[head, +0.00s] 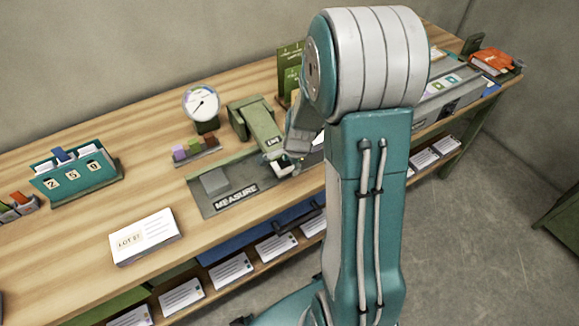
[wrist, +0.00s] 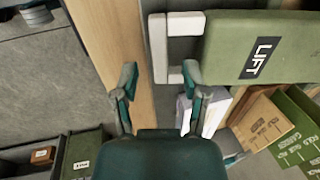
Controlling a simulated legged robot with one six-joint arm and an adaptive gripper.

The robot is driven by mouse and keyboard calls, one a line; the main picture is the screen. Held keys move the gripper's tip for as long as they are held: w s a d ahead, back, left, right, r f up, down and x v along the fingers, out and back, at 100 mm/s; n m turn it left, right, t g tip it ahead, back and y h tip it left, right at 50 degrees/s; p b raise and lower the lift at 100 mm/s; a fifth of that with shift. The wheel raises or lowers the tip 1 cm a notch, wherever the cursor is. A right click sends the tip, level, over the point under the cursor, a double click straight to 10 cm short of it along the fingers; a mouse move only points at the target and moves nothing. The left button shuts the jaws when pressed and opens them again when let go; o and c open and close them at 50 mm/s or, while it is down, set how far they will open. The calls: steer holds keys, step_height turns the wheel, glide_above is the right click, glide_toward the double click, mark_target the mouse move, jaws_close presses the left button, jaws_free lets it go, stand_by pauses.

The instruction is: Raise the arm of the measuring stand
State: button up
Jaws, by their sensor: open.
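In the wrist view the stand's arm (wrist: 225,45) ends in a pale forked handle (wrist: 158,48). My gripper (head: 283,172) is at the front end of this arm, partly behind my own arm. In the wrist view my gripper (wrist: 160,75) is open. Its right fingertip overlaps the handle's lower bar; I cannot tell whether they touch.
A round dial (head: 201,104) and small coloured blocks (head: 195,151) stand left of the stand. A LOT 27 card stack (head: 145,237) and number holder (head: 75,178) are further left. A grey machine (head: 450,100) stands right. Cards fill the shelf below.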

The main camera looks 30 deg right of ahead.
steer(key=shift+x, duration=1.3)
jaws_close()
steer(key=shift+r, duration=0.2)
